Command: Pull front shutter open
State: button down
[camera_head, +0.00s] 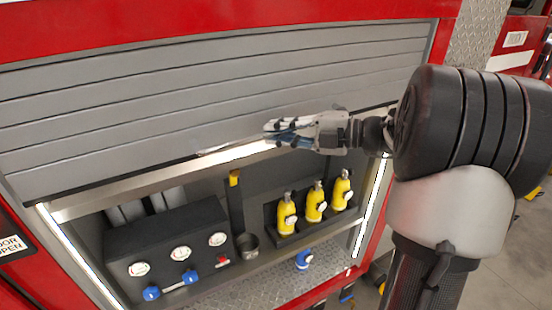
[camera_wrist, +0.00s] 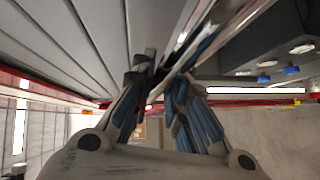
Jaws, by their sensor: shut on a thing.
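The front shutter (camera_head: 190,95) is a grey slatted panel in a red frame. It is partly raised, and the compartment below it is exposed. In the wrist view its slats (camera_wrist: 60,45) fill the upper left. My gripper (camera_head: 275,133) is at the shutter's lower edge, right of the middle. In the wrist view its blue-padded fingers (camera_wrist: 160,88) are closed around the bar along that edge. The exact contact is partly hidden by the fingers.
Inside the compartment are a dark panel with gauges (camera_head: 180,253), several yellow bottles (camera_head: 314,203), a blue valve (camera_head: 304,260) and a metal cup (camera_head: 246,243). Lit strips line both sides. A red frame (camera_head: 220,20) borders the opening.

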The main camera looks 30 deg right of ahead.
aim_at(280, 109)
notch_tip(280, 109, up, 6)
jog(key=shift+f, duration=0.1)
dwell(0.4)
jog(key=c, duration=1.6)
grip_release()
jog(key=shift+o, duration=0.2)
jog(key=v, duration=1.2)
jog(key=shift+f, duration=0.1)
